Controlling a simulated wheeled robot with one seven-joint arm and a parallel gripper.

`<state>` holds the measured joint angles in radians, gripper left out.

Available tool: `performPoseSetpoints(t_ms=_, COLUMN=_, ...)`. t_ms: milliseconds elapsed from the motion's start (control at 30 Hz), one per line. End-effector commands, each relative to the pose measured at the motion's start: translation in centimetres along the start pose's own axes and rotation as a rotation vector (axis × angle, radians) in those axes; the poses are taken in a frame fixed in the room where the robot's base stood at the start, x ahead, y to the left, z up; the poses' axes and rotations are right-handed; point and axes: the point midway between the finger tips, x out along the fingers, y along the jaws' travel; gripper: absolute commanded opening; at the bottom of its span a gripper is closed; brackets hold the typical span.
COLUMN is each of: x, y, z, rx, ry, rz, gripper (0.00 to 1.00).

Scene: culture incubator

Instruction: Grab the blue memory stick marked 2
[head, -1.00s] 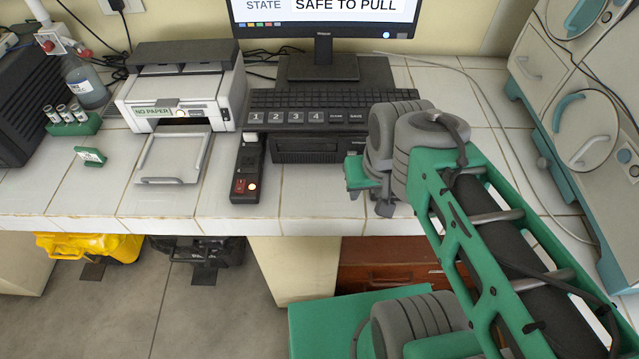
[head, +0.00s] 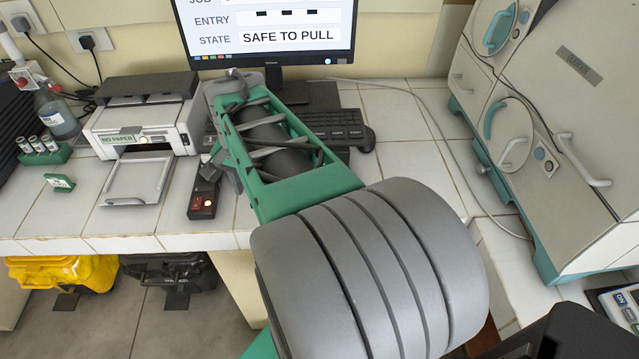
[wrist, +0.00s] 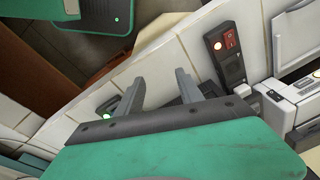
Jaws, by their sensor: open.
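I cannot make out a blue memory stick marked 2 in either view. My gripper shows in the wrist view (wrist: 158,75) with its two grey fingers apart and nothing seen between them. It is above the white tiled bench, near the bench edge. A black strip with a red switch and a lit lamp (wrist: 228,55) lies beyond the fingers, to their right. The same strip shows in the head view (head: 204,192), left of my arm. My arm hides the left part of the keyboard (head: 335,125) and most of the gripper in the head view.
A white printer (head: 140,130) stands left of the strip. The monitor (head: 265,30) reads SAFE TO PULL. A large incubator (head: 560,150) stands at right.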

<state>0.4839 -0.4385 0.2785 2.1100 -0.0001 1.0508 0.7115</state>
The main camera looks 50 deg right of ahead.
Motion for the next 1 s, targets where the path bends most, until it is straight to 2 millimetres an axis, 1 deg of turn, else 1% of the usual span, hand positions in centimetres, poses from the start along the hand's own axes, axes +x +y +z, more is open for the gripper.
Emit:
performPoseSetpoints(t_ms=33, x=-0.5, y=2.6, z=-3.6, rx=0.27, ry=-0.016, rz=0.037, gripper=0.44)
performPoseSetpoints(t_ms=67, x=-0.6, y=4.0, z=-5.3, rx=0.425, ry=-0.022, rz=0.055, gripper=0.44)
performPoseSetpoints(t_ms=100, x=-0.7, y=6.1, z=-7.3, rx=0.615, ry=-0.029, rz=0.078, gripper=0.44)
performPoseSetpoints(t_ms=200, x=-0.8, y=10.4, z=-10.6, rx=0.98, ry=-0.037, rz=0.121, gripper=0.44)
performPoseSetpoints(t_ms=300, x=-0.7, y=12.8, z=-11.9, rx=1.168, ry=-0.04, rz=0.143, gripper=0.44)
performPoseSetpoints(t_ms=400, x=0.3, y=13.4, z=-12.1, rx=1.216, ry=-0.042, rz=0.151, gripper=0.44)
performPoseSetpoints(t_ms=567, x=2.4, y=13.6, z=-11.7, rx=1.212, ry=-0.042, rz=0.15, gripper=0.44)
performPoseSetpoints(t_ms=733, x=5.4, y=14.0, z=-11.1, rx=1.21, ry=-0.042, rz=0.15, gripper=0.44)
performPoseSetpoints(t_ms=800, x=6.3, y=14.0, z=-11.1, rx=1.209, ry=-0.04, rz=0.148, gripper=0.44)
performPoseSetpoints(t_ms=900, x=6.9, y=14.1, z=-11.0, rx=1.208, ry=-0.038, rz=0.146, gripper=0.44)
performPoseSetpoints(t_ms=1000, x=6.9, y=14.1, z=-11.0, rx=1.208, ry=-0.038, rz=0.145, gripper=0.44)
